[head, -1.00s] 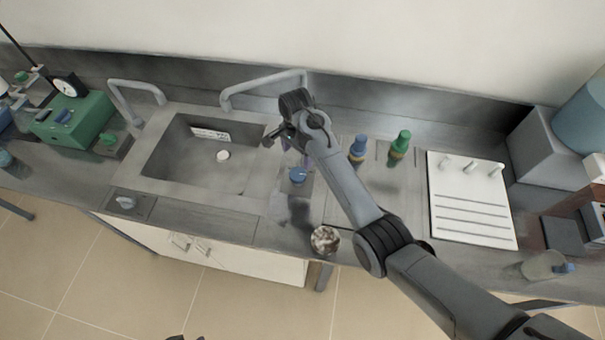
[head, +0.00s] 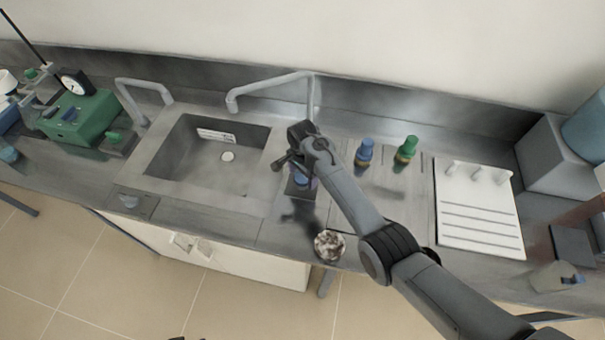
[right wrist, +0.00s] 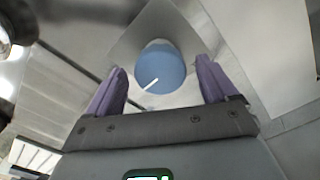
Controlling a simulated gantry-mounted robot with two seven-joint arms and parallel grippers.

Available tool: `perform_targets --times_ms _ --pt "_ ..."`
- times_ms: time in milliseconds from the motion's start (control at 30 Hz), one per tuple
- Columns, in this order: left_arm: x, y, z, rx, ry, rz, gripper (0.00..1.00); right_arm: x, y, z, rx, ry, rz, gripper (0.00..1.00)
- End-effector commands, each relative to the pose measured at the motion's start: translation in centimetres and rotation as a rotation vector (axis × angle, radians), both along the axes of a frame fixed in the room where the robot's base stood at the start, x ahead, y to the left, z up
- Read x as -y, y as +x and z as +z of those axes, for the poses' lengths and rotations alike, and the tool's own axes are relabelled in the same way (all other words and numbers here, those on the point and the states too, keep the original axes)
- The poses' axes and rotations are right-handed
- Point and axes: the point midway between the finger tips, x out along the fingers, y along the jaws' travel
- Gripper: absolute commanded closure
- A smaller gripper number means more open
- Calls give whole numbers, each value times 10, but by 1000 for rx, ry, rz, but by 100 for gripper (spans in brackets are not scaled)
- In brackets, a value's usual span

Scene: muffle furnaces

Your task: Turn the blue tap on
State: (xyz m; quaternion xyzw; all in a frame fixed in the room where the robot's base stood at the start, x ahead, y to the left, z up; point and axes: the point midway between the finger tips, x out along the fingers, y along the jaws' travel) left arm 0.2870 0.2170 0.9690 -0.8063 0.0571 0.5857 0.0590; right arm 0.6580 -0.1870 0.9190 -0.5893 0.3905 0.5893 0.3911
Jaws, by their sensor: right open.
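A round blue knob (right wrist: 161,70) with a white line on its top sits on a square grey plate (right wrist: 125,45). In the head view this blue knob (head: 302,181) is on the counter just right of the sink, partly covered by my gripper. My right gripper (head: 303,174) is directly above it. In the right wrist view, the two purple fingers of my right gripper (right wrist: 163,76) are apart, one on each side of the knob, with gaps; contact does not show. The white line points to the lower left there. My left gripper does not show.
A sink (head: 205,165) lies to the left, with a grey spout (head: 270,84) behind. A blue fitting (head: 365,152) and a green fitting (head: 406,149) stand behind and right of my arm. A round bowl-like item (head: 329,245) is near the front edge. A white board (head: 478,212) lies right.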

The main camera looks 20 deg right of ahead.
Motion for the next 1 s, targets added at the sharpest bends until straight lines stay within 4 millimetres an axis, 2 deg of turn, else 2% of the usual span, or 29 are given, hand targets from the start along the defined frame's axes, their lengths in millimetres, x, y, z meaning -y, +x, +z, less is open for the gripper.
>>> perform_targets --times_ms 133,500,767,1000 --pt "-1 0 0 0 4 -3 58 0 0 0 0 0 0 16" --pt "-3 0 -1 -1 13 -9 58 0 0 0 -1 0 0 70" --pt "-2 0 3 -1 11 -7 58 0 0 1 -2 -1 27 70" --pt "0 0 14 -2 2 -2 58 0 0 3 -1 -2 144 70"
